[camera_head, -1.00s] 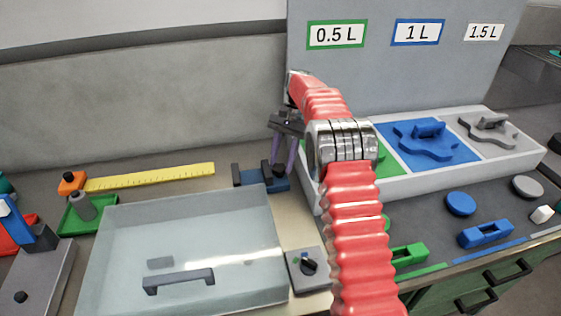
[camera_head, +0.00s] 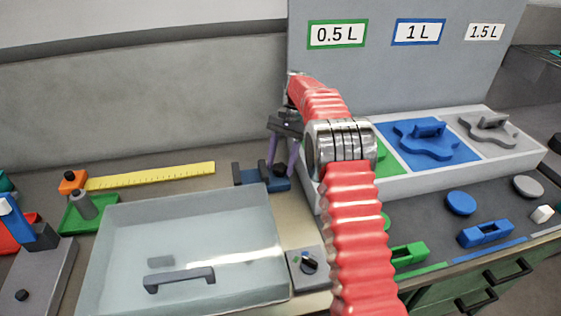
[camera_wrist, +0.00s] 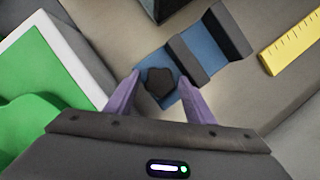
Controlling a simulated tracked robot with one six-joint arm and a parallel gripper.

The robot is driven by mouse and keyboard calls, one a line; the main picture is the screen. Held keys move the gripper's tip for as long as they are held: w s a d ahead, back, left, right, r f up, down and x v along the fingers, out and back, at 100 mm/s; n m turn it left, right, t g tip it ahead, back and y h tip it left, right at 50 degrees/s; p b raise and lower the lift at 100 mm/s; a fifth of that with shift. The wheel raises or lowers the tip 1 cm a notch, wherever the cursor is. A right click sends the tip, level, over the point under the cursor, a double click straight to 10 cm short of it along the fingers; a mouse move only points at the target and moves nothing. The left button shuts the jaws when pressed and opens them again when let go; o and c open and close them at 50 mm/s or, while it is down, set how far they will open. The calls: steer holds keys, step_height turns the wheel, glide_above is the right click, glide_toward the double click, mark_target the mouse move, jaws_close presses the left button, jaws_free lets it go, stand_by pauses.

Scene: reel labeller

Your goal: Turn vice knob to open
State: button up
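The vice (camera_head: 250,178) is a small blue block with dark grey jaws, on the bench behind the clear-lidded tray. It also shows in the wrist view (camera_wrist: 203,45), with a gap between its two jaws. Its black lobed knob (camera_wrist: 160,87) sits at the end nearest my gripper; in the head view the knob (camera_head: 279,171) is partly covered by a finger. My gripper (camera_wrist: 159,76) is open, with one purple finger on each side of the knob. I cannot tell whether the fingers touch it. My gripper also shows in the head view (camera_head: 282,166), pointing down.
A white-edged tray (camera_head: 420,178) with green, blue and grey sections stands right of the vice. A yellow ruler (camera_head: 150,176) lies to the left. The clear-lidded tray (camera_head: 190,240) and a small dial box (camera_head: 308,268) are in front. Bare bench lies around the vice.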

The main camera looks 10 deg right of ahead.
steer(key=shift+o, duration=0.4)
steer(key=shift+w+d+r, duration=0.1)
steer(key=shift+w+r, duration=0.1)
steer(key=v, duration=0.7)
stand_by(0.5)
steer(key=shift+r, duration=0.15)
